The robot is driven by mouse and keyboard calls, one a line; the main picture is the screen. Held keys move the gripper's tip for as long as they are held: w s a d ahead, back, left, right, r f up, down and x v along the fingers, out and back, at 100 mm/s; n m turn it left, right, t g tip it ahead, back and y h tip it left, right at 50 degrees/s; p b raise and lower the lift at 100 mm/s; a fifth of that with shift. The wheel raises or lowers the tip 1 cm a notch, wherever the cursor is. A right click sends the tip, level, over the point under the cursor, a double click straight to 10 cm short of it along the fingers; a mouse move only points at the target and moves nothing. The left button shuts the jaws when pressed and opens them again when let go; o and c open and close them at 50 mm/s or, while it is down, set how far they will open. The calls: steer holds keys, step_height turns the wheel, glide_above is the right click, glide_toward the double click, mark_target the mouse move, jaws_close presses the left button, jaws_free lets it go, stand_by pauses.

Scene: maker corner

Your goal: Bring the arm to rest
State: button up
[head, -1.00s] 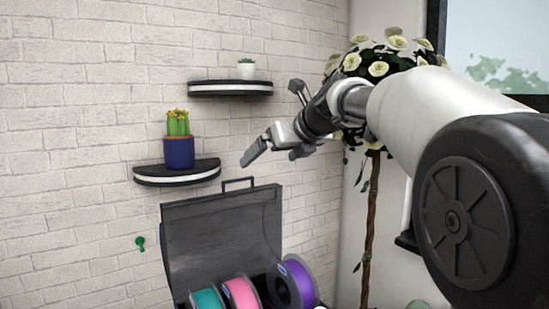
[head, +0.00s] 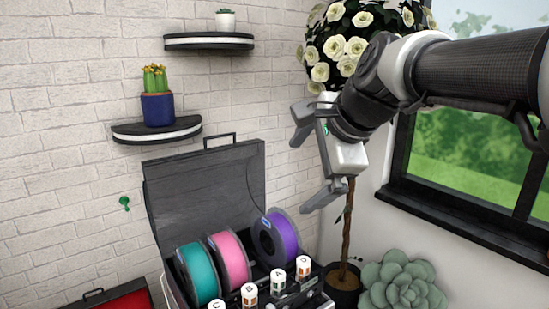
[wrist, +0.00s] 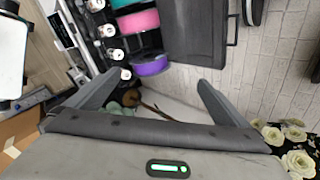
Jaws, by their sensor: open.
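My gripper (head: 309,165) is open and empty in the head view. It hangs in the air in front of the flowering tree, up and to the right of the open black case (head: 205,190). In the wrist view my gripper's two fingers (wrist: 150,95) are spread wide with nothing between them. The floor corner and the tree's stem show beyond the fingers there.
The case holds a teal spool (head: 198,274), a pink spool (head: 228,258) and a purple spool (head: 275,238). The flowering tree (head: 345,45) is close behind my gripper. Two wall shelves (head: 158,131) hold potted plants. A window (head: 470,150) is at right.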

steer(key=s+d+f+n+h, duration=0.1)
steer(key=s+d+f+n, duration=0.1)
steer(key=s+f+n, duration=0.3)
steer(key=s+d+f+n+g+h, duration=0.1)
steer(key=s+d+f+n, duration=0.2)
steer(key=s+f+n, duration=0.2)
steer(key=s+d+f+n+g+h, duration=0.1)
steer(key=s+d+f+n+h, duration=0.1)
steer(key=s+f+n, duration=0.3)
steer(key=s+d, duration=0.1)
steer(key=s, duration=0.3)
steer(key=shift+s+d, duration=0.25)
steer(key=shift+s, duration=0.05)
